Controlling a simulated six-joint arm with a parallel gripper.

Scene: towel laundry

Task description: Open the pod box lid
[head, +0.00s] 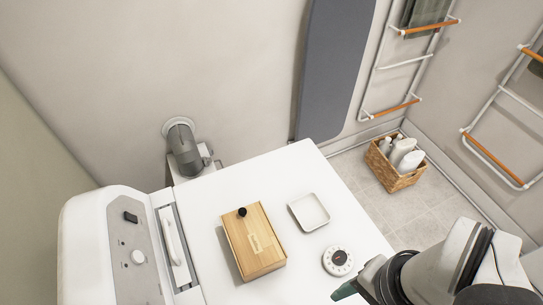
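The wooden pod box (254,241) sits on the white machine top in the head view. Its lid is shut, with a dark round knob (242,212) near the far left corner and a small label on the top face. My gripper (345,291) is at the lower right, to the right of the box and apart from it. Only a dark green tip of it shows beyond my arm, so its opening cannot be made out.
A white square tray (292,212) and a round white timer dial (338,261) lie right of the box. The machine's control panel (131,262) is at the left. A wicker basket (384,173) with bottles stands on the floor. Bare machine top lies behind the box.

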